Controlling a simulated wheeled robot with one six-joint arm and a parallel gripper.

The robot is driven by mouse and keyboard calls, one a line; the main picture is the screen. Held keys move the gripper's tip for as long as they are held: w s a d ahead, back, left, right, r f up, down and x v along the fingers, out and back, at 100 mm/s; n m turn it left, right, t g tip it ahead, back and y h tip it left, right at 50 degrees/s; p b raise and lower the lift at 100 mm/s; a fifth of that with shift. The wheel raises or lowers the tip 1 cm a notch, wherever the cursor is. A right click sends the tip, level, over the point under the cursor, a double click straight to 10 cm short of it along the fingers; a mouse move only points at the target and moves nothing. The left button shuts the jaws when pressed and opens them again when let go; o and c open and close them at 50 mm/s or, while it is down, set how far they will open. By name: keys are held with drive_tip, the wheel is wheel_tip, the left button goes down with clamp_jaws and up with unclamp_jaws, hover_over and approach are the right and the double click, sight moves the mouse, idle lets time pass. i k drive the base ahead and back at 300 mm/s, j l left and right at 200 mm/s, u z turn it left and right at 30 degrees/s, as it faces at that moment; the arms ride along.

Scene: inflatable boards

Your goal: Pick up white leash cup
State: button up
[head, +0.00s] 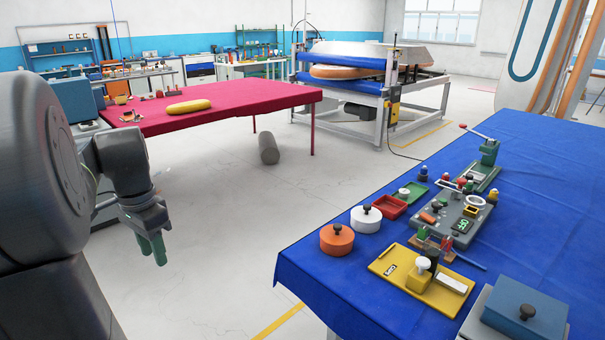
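A round white lidded pot with a dark knob (366,220) stands on the blue-covered table (545,150), near its left edge. A small white ring-shaped piece (475,201) sits on the grey device farther back. A white-topped piece (419,262) stands on the yellow board. I cannot tell for certain which of these white things is the leash cup. My gripper (152,247), with green fingers pointing down, hangs over the floor at the left, far from the blue table. Its fingers look close together with nothing visible held; the gap is unclear.
An orange lidded pot (336,240) stands beside the white pot. A red tray (392,207), grey device (455,222), yellow board (440,295) and blue box (525,315) crowd the table's near side. A pink table (240,96) stands behind my gripper.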

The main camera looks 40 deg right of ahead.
sight(403, 193)
drive_tip(key=i+z, duration=0.25)
drive_tip(key=i, duration=0.3)
drive_tip(key=i+j+z, duration=0.2)
drive_tip(key=i, duration=0.4)
drive_tip(key=i+j+z, duration=0.25)
drive_tip(key=i, duration=0.3)
drive_tip(key=i+l+z, duration=0.2)
drive_tip(key=z, duration=0.25)
drive_tip(key=i+z, duration=0.7)
drive_tip(key=z, duration=0.25)
drive_tip(key=i+j+z, duration=0.15)
drive_tip(key=i+z, duration=0.15)
drive_tip(key=z, duration=0.2)
drive_tip(key=i+l+z, duration=0.15)
drive_tip(key=i+z, duration=0.4)
drive_tip(key=z, duration=0.2)
drive_tip(key=i+z, duration=0.4)
drive_tip(key=i+j+z, duration=0.1)
drive_tip(key=z, duration=0.3)
drive_tip(key=i, duration=0.1)
